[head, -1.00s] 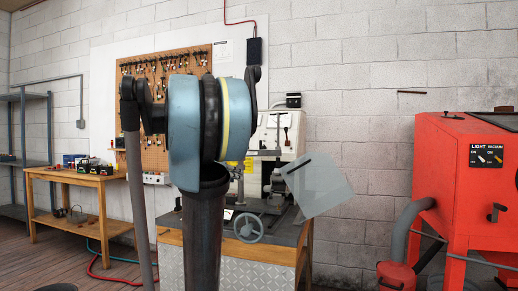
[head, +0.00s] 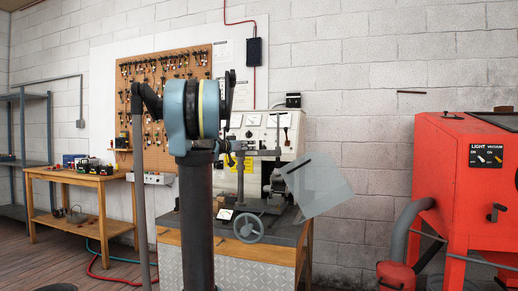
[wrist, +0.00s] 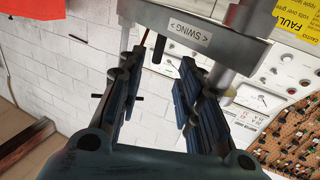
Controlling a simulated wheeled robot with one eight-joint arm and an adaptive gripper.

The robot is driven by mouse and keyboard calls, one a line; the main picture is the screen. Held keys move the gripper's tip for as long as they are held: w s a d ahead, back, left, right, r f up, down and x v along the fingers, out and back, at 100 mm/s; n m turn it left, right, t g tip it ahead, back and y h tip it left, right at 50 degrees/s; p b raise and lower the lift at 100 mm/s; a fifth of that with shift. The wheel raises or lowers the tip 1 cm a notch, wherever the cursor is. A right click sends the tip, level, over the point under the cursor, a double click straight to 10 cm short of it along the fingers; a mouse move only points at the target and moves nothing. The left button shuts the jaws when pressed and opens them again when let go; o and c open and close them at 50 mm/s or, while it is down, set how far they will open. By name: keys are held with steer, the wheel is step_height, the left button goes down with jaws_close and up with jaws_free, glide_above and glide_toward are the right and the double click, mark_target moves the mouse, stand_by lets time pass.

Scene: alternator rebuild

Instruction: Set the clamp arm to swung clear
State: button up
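The clamp arm is a grey bar (wrist: 215,38) with a "SWING" label, crossing the top of the wrist view. A pale round rod (wrist: 226,75) hangs below it, beyond my right finger. In the head view the clamp arm (head: 262,153) is a level bar on an upright post over the test bench. My gripper (wrist: 160,60) is open, its two fingers apart just below the bar, with no object visible between them. In the head view my gripper (head: 233,147) is at the bar's left end, partly hidden by my arm. I cannot tell whether it touches.
A clear tilted guard (head: 318,185) and a handwheel (head: 249,228) are on the bench below. A meter panel (head: 262,130) stands behind. A red blasting cabinet (head: 465,180) is at right, a wooden table (head: 85,177) at left.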

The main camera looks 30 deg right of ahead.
mark_target(261, 145)
steer(key=x, duration=1)
steer(key=shift+w+d, duration=0.1)
steer(key=shift+d, duration=0.25)
steer(key=shift+c, duration=0.4)
jaws_close()
